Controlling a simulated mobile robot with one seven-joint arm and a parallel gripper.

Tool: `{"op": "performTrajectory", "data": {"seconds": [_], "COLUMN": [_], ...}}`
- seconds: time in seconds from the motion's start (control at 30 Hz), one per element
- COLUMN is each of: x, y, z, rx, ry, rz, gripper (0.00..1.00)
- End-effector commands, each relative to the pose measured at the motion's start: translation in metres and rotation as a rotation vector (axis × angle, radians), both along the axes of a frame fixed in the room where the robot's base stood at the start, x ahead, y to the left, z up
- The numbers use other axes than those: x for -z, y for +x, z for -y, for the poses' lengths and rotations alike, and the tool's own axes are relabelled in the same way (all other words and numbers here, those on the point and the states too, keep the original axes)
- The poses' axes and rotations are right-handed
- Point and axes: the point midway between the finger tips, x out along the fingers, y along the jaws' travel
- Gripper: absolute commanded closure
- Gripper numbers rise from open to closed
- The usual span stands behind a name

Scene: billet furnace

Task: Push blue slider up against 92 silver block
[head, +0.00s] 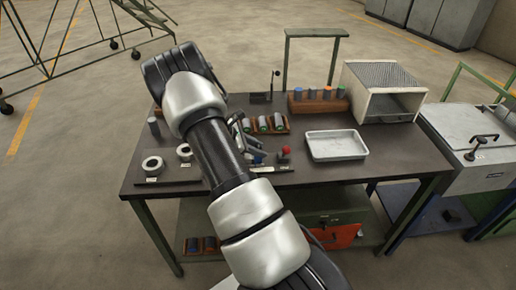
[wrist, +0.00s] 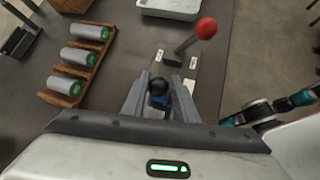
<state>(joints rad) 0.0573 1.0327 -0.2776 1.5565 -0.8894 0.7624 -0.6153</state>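The blue slider (wrist: 172,101) carries a round black knob (wrist: 158,87) and sits on a metal base on the bench. In the wrist view my gripper (wrist: 158,80) is low over it, with one finger on each side of the knob. The fingers are apart; firm contact with the knob does not show. In the head view my gripper is mostly hidden by my arm, and a bit of blue (head: 258,158) shows beside it. Just beyond the fingertips are a dark block and pale labels (wrist: 193,61) on the base. Their numbers are too small to read, so I cannot identify block 92.
A red-knobbed lever (wrist: 206,28) rises close beyond the fingertips, to the right. A wooden rack of cylinders (wrist: 103,58) is at left. A metal tray (head: 336,157) and vented box (head: 385,105) stand to the right on the bench. The bench's front right is clear.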

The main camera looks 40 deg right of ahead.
Motion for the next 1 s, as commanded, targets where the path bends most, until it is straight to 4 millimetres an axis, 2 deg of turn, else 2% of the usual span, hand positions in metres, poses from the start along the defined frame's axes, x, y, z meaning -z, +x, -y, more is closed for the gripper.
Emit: {"op": "performTrajectory", "data": {"seconds": [0.13,0.3,0.5,0.53,0.6,1.0], "x": [-0.001,-0.001,-0.003,-0.003,-0.003,-0.007], "y": [0.004,0.013,0.013,0.013,0.013,0.012], "z": [-0.001,-0.012,-0.012,-0.012,-0.013,-0.017], "rx": [-0.005,-0.007,-0.007,-0.007,-0.007,-0.005], "ry": [-0.002,-0.001,0.000,0.000,0.000,0.000], "rz": [0.008,0.011,0.013,0.013,0.013,0.006], "gripper": [1.00,1.00,1.00,0.70,0.59,0.59]}}
